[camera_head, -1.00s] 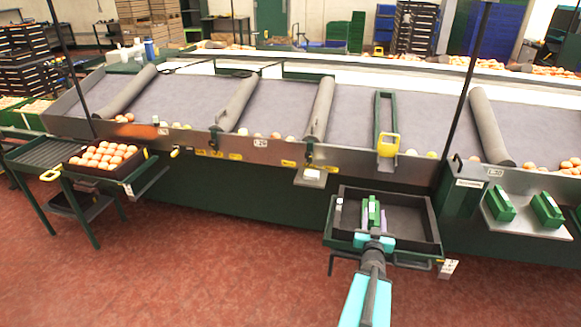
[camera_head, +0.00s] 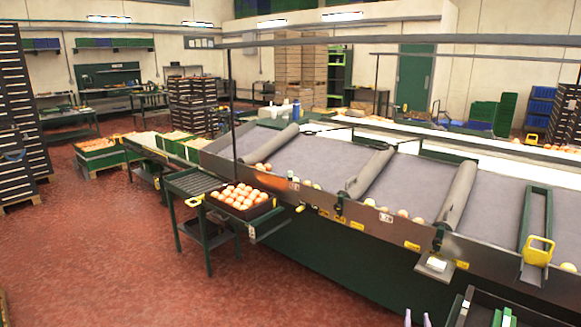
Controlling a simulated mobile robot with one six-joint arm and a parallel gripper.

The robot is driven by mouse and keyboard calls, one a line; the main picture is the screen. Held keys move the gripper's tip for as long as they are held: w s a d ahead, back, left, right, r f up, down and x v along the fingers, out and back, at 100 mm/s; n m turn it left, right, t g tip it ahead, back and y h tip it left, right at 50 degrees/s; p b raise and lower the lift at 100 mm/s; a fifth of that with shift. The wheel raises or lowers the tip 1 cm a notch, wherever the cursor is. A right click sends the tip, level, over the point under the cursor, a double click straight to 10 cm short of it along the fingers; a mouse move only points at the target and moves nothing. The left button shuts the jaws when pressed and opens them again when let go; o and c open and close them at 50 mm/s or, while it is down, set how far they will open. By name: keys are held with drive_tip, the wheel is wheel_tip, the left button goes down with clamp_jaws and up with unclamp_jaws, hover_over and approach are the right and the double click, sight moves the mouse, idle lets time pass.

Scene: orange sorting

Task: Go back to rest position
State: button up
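Only the two purple fingertips of my gripper (camera_head: 417,318) show, at the bottom edge right of centre. They stand apart with nothing between them, over the red floor left of the dark tray. The rest of my gripper and arm is out of the picture. The dark tray (camera_head: 472,300) is cut off at the bottom right. A green box (camera_head: 502,318) is partly visible in it, apart from my fingertips.
The sorting table (camera_head: 330,165) slopes along the right, with several oranges at its lower edge. A full crate of oranges (camera_head: 238,197) sits on a side stand. Stacked dark crates (camera_head: 192,105) stand behind. The red floor (camera_head: 110,240) at left is open.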

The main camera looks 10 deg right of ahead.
drive_tip(key=w+a+f+n+g+y, duration=0.25)
drive_tip(key=a+f, duration=0.55)
drive_tip(key=a, duration=0.4)
drive_tip(key=w+a+f+n+g+y, duration=0.1)
drive_tip(key=w+a+f+y, duration=0.15)
drive_tip(key=a+f, duration=0.75)
drive_tip(key=s+a+f+g+y, duration=0.1)
drive_tip(key=s+a+f, duration=0.1)
drive_tip(key=a, duration=0.3)
drive_tip(key=s+a+f+g+y, duration=0.1)
drive_tip(key=s+a+f+g, duration=0.15)
drive_tip(key=a, duration=0.25)
drive_tip(key=s+a+f+n+g+y, duration=0.1)
drive_tip(key=s+a+f+g, duration=0.3)
drive_tip(key=s, duration=0.3)
drive_tip(key=s+a+f+n+g+y, duration=0.1)
drive_tip(key=s+a+f+n+g, duration=0.1)
drive_tip(key=s+a+f, duration=0.4)
drive_tip(key=s+r+g, duration=0.1)
drive_tip(key=s+g, duration=0.2)
drive_tip(key=s, duration=0.5)
drive_tip(key=s+r+g, duration=0.2)
drive_tip(key=s+g, duration=0.1)
drive_tip(key=s, duration=0.5)
drive_tip(key=shift+a+r+g, duration=0.3)
drive_tip(key=shift+a+g, duration=0.1)
drive_tip(key=shift+s+n, duration=0.1)
drive_tip(key=shift+n, duration=0.15)
drive_tip(key=shift+c, duration=0.7)
drive_tip(key=shift+d, duration=0.1)
